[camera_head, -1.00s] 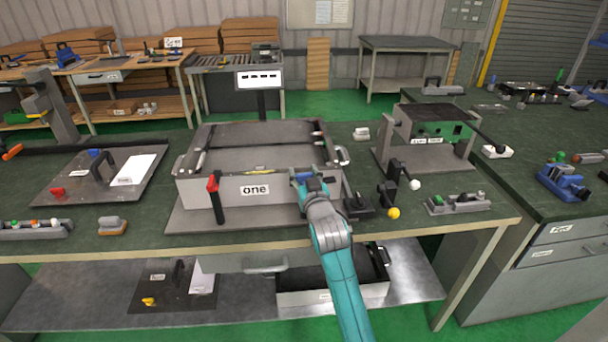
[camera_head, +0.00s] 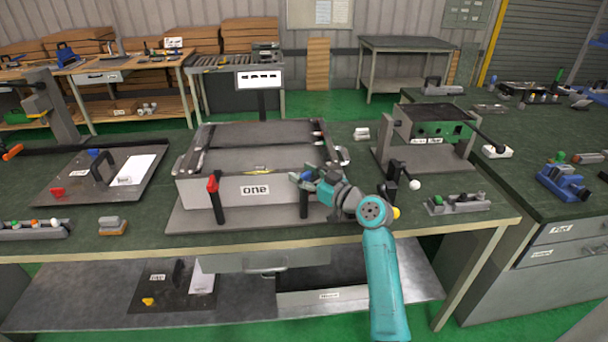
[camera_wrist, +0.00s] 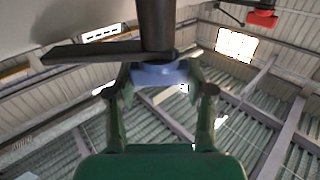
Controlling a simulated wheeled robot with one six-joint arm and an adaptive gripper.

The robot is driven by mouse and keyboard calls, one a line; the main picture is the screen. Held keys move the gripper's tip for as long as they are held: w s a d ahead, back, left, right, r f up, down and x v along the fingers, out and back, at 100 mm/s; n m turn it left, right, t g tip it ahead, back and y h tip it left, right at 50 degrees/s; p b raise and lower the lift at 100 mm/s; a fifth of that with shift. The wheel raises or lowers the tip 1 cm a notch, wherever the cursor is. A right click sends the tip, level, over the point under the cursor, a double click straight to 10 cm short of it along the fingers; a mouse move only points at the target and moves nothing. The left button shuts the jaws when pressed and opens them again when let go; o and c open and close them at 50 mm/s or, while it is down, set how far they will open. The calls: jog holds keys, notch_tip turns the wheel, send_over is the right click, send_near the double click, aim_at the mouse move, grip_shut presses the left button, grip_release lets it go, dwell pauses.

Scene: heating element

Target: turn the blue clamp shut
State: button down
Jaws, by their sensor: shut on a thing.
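The blue clamp stands at the front right of the grey box (camera_head: 240,190) labelled "one". Its dark upright post (camera_head: 304,204) shows below my gripper in the head view. My gripper (camera_head: 304,178) comes in from the right and covers most of the blue part. In the wrist view, the green fingers (camera_wrist: 160,76) are shut on the blue part (camera_wrist: 158,74), one on each side. A dark post rises from it and a flat dark bar runs left. The red clamp (camera_head: 213,184) stands upright at the box's front left; its red head also shows in the wrist view (camera_wrist: 262,18).
A dark plate with a handle (camera_head: 60,185) lies left of the box. A green-fronted device (camera_head: 440,130) stands on the right, with a white ball (camera_head: 414,185) and a small block holder (camera_head: 458,203) in front. The green bench top between the box and left plate is mostly clear.

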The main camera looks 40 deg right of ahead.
aim_at(304, 174)
jog(key=n+g+y, duration=0.1)
jog(key=n+y, duration=0.1)
jog(key=y, duration=0.2)
jog(key=n+g+y, duration=0.1)
jog(key=n+y, duration=0.2)
jog(key=shift+d+g+y, duration=0.15)
jog(key=shift+g+y, duration=0.25)
jog(key=shift+f+n+g+y, duration=0.1)
jog(key=shift+n+g+y, duration=2.2)
jog(key=shift+g+y, duration=0.2)
jog(key=shift+c, duration=2)
grip_release()
notch_tip(304, 174, up, 10)
